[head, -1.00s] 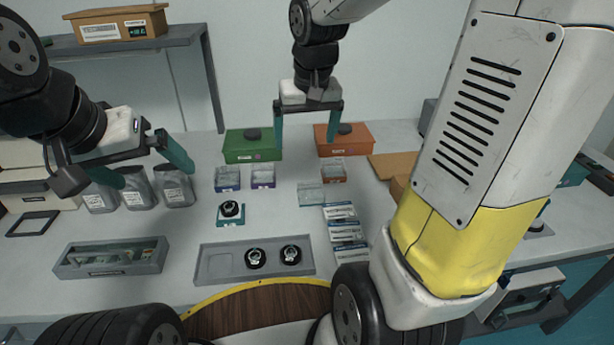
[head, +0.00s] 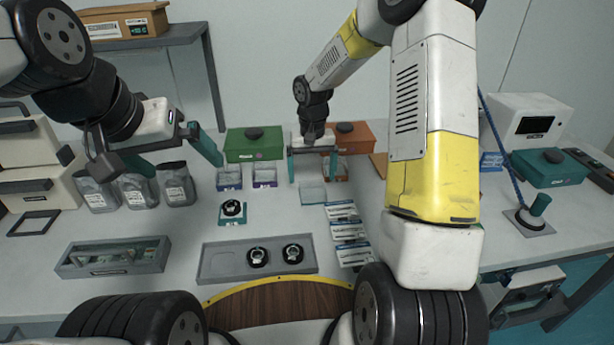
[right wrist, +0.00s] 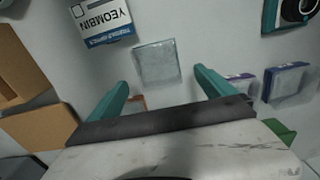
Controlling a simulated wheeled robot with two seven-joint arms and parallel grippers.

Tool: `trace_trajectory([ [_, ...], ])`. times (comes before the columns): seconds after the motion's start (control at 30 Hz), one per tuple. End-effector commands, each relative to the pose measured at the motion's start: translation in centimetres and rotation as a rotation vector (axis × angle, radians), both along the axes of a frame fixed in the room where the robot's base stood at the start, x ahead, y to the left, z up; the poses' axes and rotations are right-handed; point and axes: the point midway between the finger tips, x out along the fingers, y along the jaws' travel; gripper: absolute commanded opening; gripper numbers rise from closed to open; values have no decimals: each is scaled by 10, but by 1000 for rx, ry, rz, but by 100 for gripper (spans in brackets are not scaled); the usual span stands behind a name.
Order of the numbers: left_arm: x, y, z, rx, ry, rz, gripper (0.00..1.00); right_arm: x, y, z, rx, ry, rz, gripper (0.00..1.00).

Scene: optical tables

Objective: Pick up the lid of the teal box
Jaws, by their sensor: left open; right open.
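The teal box (head: 548,170) stands on the right part of the table in the head view. Its lid (head: 550,158) is on it, with a dark round knob on top. My right gripper (head: 312,180) is open and empty over the middle of the table, well left of the teal box. In the right wrist view its open fingers (right wrist: 160,77) point toward a clear glass plate (right wrist: 156,62), and the teal box is not seen there. My left gripper (head: 187,169) is open and empty above the grey pouches (head: 174,186) at the left.
A green box (head: 252,146) and an orange box (head: 357,134) stand behind my right gripper. A grey tray (head: 222,262) lies in front.

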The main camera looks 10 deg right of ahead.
Motion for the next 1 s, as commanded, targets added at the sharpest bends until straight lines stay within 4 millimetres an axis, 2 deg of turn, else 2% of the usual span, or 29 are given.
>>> trace_trajectory([
  [0.2,0,0,0,0,0,0,100,-3,-2,-33,1,3,-1,95],
  [0.3,0,0,0,0,0,0,100,-2,-2,-43,1,2,-1,95],
  [0.57,0,0,0,0,0,0,100,-2,-2,-46,1,-2,-1,95],
  [0.67,0,0,0,0,0,0,100,-2,-2,-46,1,-1,-1,79],
  [0.9,0,0,0,0,0,0,100,-2,-2,-46,0,-1,-1,32],
  [1.0,0,0,0,0,0,0,100,-2,-2,-46,0,-1,-1,30],
])
